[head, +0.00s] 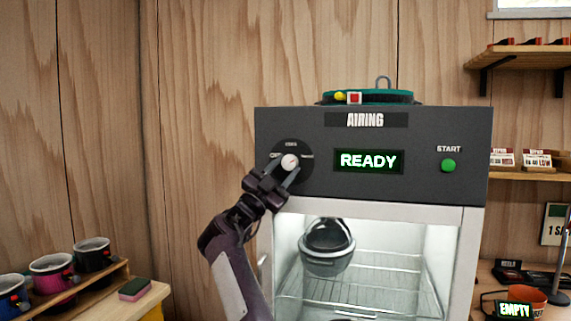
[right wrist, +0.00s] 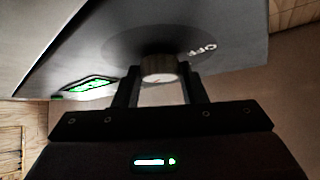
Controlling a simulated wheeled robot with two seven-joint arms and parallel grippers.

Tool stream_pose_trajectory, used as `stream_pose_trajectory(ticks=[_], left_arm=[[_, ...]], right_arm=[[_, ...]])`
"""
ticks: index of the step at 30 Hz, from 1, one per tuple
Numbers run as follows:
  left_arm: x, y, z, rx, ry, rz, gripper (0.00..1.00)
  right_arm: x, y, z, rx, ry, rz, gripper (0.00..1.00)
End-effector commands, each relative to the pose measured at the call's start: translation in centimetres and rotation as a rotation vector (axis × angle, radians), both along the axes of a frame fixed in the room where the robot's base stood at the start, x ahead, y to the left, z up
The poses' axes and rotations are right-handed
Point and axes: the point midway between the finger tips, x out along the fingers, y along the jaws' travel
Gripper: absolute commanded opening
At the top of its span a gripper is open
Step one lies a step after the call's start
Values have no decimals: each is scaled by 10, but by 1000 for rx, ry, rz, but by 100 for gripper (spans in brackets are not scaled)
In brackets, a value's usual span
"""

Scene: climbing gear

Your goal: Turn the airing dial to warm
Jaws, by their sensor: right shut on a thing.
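The airing dial is a pale round knob (head: 290,161) on a dark round plate (head: 303,178) at the left of the cabinet's grey front panel. The plate reads OFF on its left; the small labels at top and right are too blurred to read surely. My right gripper (head: 286,167) is shut on the knob, one finger on each side. In the right wrist view the knob (right wrist: 159,70) sits between the fingers, with OFF to its right. A reddish mark shows on its face, but I cannot tell which label it points at. My left gripper is out of view.
The panel also bears a green READY display (head: 369,161) and a green START button (head: 448,165). Mugs (head: 52,273) stand on a shelf at lower left.

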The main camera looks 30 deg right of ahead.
Motion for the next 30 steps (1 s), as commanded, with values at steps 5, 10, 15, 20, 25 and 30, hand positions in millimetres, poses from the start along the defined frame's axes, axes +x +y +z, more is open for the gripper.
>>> stream_pose_trajectory(ticks=[5,10,15,20,25,30], left_arm=[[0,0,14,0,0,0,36],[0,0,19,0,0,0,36],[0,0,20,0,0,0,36],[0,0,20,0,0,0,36],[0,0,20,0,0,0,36],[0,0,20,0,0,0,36]], right_arm=[[2,1,3,54,-58,2,15],[2,1,1,79,-89,2,15],[2,1,1,88,-102,1,15],[1,0,1,88,-104,1,15],[1,0,1,88,-104,1,15],[1,0,2,88,-104,-1,59]])
